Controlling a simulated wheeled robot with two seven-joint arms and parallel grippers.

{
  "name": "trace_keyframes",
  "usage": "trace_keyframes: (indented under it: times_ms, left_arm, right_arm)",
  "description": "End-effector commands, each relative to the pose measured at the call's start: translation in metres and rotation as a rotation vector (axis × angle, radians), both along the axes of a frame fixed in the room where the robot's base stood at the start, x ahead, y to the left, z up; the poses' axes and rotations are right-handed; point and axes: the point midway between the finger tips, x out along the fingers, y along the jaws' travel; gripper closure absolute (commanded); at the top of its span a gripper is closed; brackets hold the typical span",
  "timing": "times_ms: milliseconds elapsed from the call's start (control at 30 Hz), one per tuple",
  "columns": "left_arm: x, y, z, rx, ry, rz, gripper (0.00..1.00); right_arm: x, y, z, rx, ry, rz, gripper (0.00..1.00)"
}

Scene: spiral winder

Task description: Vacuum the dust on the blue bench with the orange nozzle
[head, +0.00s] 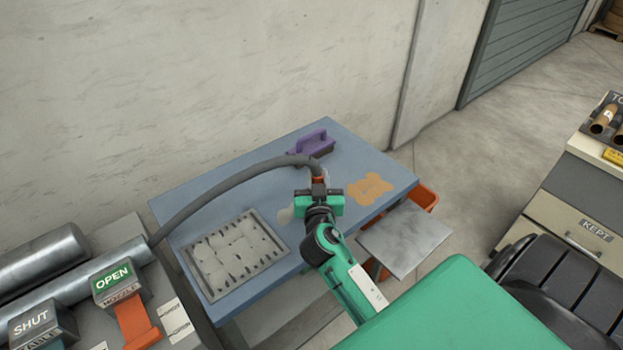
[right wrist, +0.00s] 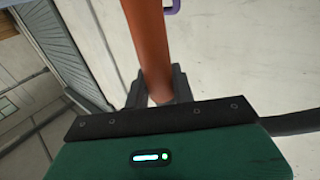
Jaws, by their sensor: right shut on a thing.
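The blue bench (head: 215,203) stands against the wall. My right gripper (head: 318,190) is over its middle, shut on the orange nozzle (head: 318,180). In the right wrist view the orange nozzle (right wrist: 150,45) runs between the fingers (right wrist: 160,85). A grey hose (head: 210,190) arches from the nozzle to the left. An orange-tan patch (head: 370,188) lies on the bench to the right. I cannot tell whether the nozzle touches the bench. My left gripper is not in view.
A grey slotted tray (head: 190,265) with pale clumps lies at the bench's left. A purple brush (head: 313,145) lies at the back. A metal plate (head: 405,238) and an orange bin (head: 425,194) are at the right edge. An OPEN-labelled orange lever (head: 135,320) stands at the left.

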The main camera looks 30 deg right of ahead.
Motion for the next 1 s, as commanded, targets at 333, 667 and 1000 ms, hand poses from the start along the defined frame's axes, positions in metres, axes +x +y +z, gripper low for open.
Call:
trace_keyframes:
  times_ms: [333,667,1000]
  left_arm:
    - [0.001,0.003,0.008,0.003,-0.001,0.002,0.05]
    - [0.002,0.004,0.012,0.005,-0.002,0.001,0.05]
    - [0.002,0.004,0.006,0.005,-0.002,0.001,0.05]
  right_arm:
    - [0.014,-0.007,0.001,0.000,-0.001,0.001,1.00]
    - [0.034,-0.005,0.001,0.000,0.000,0.000,1.00]
    - [0.042,0.007,-0.002,0.002,-0.001,0.001,1.00]
